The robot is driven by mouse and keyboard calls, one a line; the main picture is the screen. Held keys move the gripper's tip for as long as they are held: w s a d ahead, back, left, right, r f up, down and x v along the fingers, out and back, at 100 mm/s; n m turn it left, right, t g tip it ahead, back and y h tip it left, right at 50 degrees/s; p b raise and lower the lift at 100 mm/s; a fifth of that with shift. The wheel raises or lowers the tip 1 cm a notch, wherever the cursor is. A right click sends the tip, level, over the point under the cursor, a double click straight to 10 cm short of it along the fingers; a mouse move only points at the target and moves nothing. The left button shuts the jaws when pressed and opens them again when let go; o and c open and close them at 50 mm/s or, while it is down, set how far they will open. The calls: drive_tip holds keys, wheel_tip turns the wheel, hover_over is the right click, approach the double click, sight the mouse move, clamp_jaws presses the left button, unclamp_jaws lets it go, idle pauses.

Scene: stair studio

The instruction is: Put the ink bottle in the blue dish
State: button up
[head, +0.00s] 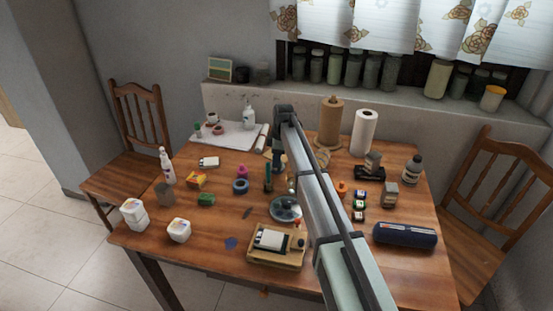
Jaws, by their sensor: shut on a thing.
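A round blue-grey dish (287,218) lies near the middle of the table in the head view, with a small dark shape over its centre. My gripper (279,184) points down just behind the dish, partly hidden by my own arm. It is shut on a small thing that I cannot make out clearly. Small dark jars with pale labels (359,205) stand in a short row right of my arm. I cannot tell which bottle is the ink bottle; it may be hidden at my gripper.
A wooden tray (262,261) with a white block stands in front of the dish. A paper roll (364,132) stands behind. A dark blue case (404,235) lies at right.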

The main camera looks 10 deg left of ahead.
drive_tip(key=shift+f, duration=0.15)
drive_tip(key=o, duration=1)
drive_tip(key=r, duration=0.4)
drive_tip(key=d+r, duration=0.1)
drive_tip(key=r, duration=0.7)
drive_tip(key=shift+w+d+r, duration=0.1)
drive_tip(key=shift+w+d, duration=0.05)
drive_tip(key=shift+d, duration=0.05)
